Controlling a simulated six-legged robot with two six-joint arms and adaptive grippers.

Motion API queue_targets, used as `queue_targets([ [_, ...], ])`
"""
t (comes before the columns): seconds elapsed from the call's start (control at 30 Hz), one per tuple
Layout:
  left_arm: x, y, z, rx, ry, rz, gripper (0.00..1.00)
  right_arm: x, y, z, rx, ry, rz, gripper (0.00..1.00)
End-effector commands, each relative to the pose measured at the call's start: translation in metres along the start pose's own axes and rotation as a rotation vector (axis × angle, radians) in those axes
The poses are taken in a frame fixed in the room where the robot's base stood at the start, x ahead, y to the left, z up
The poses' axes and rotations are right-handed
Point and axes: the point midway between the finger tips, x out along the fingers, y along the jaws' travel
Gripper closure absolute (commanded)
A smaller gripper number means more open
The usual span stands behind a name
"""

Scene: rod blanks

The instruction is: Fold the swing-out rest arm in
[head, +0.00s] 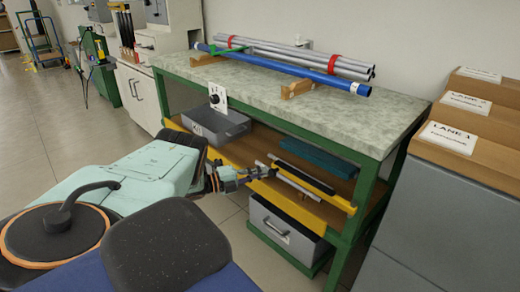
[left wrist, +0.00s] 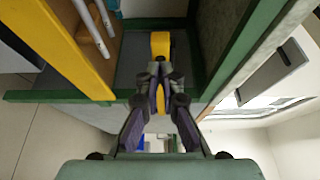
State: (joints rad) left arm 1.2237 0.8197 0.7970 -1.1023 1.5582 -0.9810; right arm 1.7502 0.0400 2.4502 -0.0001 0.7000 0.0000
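The swing-out rest arm appears to be the dark bar (head: 303,175) with a yellow part (head: 341,203) at its right end, in front of the bench's lower shelf. My left gripper (head: 268,171) is near the left end of this bar in the head view. In the left wrist view, the fingers of my left gripper (left wrist: 162,72) lean close together at their tips. A yellow piece (left wrist: 160,43), probably part of the rest arm, lies straight ahead at the fingertips. Whether the fingers touch or hold it is unclear. My right gripper is not in view.
A green-framed bench (head: 300,105) carries a blue tube (head: 290,68) and grey rods on wooden rests. The lower shelf has a grey bin (head: 215,124) and a yellow front edge (head: 232,163). Another bin (head: 286,232) stands below. Cardboard boxes (head: 470,125) stand at right.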

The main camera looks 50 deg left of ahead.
Motion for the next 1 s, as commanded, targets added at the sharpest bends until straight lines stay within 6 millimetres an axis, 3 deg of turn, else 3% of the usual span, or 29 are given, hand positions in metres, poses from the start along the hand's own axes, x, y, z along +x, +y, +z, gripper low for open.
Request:
queue_targets([
  [0.03, 0.0138, -0.0086, 0.0018, 0.012, -0.003, -0.017, 1.00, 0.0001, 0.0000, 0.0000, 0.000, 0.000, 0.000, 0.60],
  [1.0, 0.0119, -0.0058, -0.0032, 0.007, 0.005, -0.013, 1.00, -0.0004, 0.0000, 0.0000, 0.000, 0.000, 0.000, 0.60],
])
